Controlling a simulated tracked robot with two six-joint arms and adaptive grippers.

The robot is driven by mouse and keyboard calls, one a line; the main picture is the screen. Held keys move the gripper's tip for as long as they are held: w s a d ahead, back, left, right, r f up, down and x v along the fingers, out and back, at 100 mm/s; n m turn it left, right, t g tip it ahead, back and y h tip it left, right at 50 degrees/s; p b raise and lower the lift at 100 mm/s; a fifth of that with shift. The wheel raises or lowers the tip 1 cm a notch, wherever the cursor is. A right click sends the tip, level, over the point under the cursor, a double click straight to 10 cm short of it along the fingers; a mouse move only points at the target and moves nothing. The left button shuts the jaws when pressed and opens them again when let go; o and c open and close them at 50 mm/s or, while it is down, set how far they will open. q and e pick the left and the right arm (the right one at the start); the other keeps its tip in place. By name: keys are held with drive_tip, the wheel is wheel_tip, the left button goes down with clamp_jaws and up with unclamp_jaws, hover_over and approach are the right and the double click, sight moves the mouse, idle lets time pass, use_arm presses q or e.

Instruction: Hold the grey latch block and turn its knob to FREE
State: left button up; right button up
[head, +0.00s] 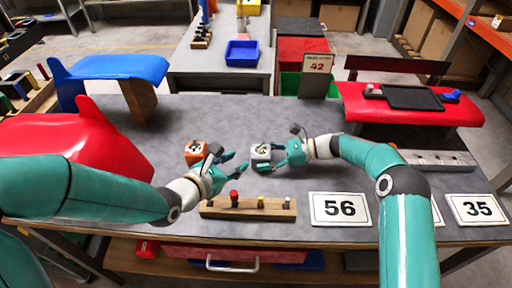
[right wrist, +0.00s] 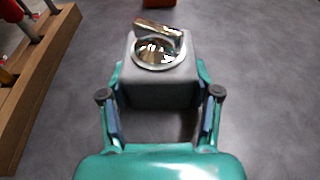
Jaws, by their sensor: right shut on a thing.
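The grey latch block (head: 261,153) stands on the grey table in the head view, near the table's middle. In the right wrist view the latch block (right wrist: 161,82) has a shiny metal knob (right wrist: 158,46) on its top face, its bar lying roughly crosswise and slightly tilted. My right gripper (head: 278,157) is shut on the block from the right, one finger on each side in the right wrist view (right wrist: 160,100). My left gripper (head: 230,163) is left of the block, fingers apart and empty, not touching it. The FREE marking is too small to read.
An orange block (head: 194,152) with a knob stands left of the left gripper. A wooden peg rack (head: 248,211) lies in front. Number cards 56 (head: 340,209) and 35 (head: 478,209) lie at front right. A grey bar (head: 436,161) lies at right. The table behind the block is clear.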

sight(263, 144)
use_arm(q)
drive_tip(key=w+d+f+m, duration=0.1)
drive_tip(key=w+d+m, duration=0.1)
drive_tip(key=m, duration=0.9)
drive_tip(key=w+d+f+m, duration=0.2)
drive_tip(key=w+m, duration=0.3)
drive_tip(key=m, duration=0.6)
drive_tip(key=w+d+f+m, duration=0.1)
drive_tip(key=w+d+m, duration=0.1)
drive_tip(key=m, duration=0.9)
drive_tip(key=shift+x, duration=1)
drive_tip(key=shift+a+r, duration=0.1)
drive_tip(key=shift+r, duration=0.05)
clamp_jaws()
